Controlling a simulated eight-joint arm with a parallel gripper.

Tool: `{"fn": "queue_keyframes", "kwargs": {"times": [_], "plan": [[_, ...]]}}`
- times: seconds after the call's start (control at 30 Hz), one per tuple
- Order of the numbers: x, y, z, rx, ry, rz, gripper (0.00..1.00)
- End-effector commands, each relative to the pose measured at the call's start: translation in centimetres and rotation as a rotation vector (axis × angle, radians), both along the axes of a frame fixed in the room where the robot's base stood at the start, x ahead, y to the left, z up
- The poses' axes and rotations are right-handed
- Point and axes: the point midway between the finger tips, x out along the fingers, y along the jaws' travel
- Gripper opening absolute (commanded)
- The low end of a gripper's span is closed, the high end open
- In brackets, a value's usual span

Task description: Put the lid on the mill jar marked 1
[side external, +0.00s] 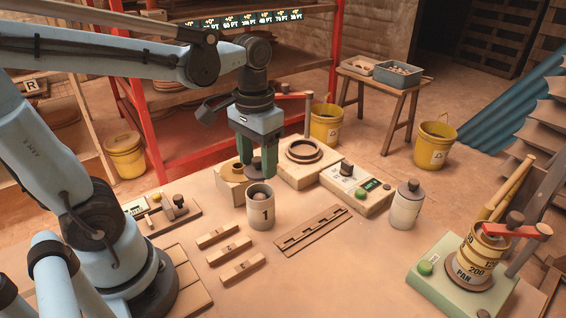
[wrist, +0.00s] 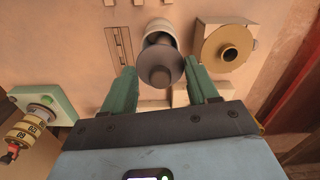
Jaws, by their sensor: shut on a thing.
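The mill jar marked 1 (side external: 261,212) is a pale upright cup on the bench, its mouth uncovered, with a greyish round thing inside. In the wrist view, the jar (wrist: 160,28) is partly hidden behind the lid. The dark grey lid (wrist: 161,63), a disc with a knob, is between the fingers of my gripper (wrist: 160,72). In the side view, my gripper (side external: 258,163) points down above and just behind the jar. It is shut on the lid, whose outline is partly hidden by the fingers there. The lid is apart from the jar.
A block with a brass ring (side external: 233,174) stands close behind the jar. Three labelled bars (side external: 228,251) and a slotted plate (side external: 313,230) lie in front. A pale, dark-topped bottle (side external: 405,207) and a green-based press (side external: 465,270) stand to the right.

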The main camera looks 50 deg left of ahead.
Motion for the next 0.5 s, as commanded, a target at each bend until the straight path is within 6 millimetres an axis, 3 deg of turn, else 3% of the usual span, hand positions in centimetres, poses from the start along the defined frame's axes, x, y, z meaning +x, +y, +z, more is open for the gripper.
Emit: {"fn": "queue_keyframes", "kwargs": {"times": [0.5], "plan": [[0.1, 0.0, -4.2, 0.000, 0.000, 0.000, 0.30]]}}
